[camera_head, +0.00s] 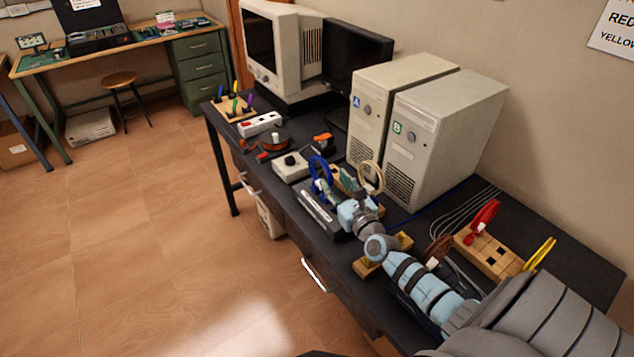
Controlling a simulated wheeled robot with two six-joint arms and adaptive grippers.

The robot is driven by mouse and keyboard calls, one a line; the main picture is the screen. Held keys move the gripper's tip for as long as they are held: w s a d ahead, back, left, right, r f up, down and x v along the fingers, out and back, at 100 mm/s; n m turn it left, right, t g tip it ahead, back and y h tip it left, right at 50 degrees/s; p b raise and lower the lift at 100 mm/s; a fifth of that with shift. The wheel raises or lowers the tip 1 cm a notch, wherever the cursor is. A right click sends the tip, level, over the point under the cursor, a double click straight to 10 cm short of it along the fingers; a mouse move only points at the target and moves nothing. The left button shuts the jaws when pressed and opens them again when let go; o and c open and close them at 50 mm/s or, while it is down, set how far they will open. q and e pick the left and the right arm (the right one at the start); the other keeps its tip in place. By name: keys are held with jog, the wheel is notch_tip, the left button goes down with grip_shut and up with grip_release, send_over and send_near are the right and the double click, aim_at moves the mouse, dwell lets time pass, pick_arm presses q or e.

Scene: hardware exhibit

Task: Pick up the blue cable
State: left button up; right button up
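A coiled blue cable (320,168) stands upright near the middle of the dark workbench, above a grey box (318,216). My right arm reaches in from the lower right, over the bench. My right gripper (324,187) is at the lower part of the blue coil. The fingers are small and overlap the coil, so I cannot tell whether they are closed on it. A thin blue line (405,218) also lies on the bench beside the towers. My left gripper is not in view.
Two beige computer towers (446,125) stand behind the arm. Beige (372,176), brown (438,249), red (484,218) and yellow (541,252) coils stand nearby. A small control box (291,167) and a white power strip (260,123) lie further left.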

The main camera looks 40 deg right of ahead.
aim_at(331, 178)
jog(key=x, duration=0.3)
jog(key=shift+w+f+b, duration=0.3)
jog(key=shift+w+b, duration=0.1)
jog(key=shift+s+r, duration=0.1)
grip_shut()
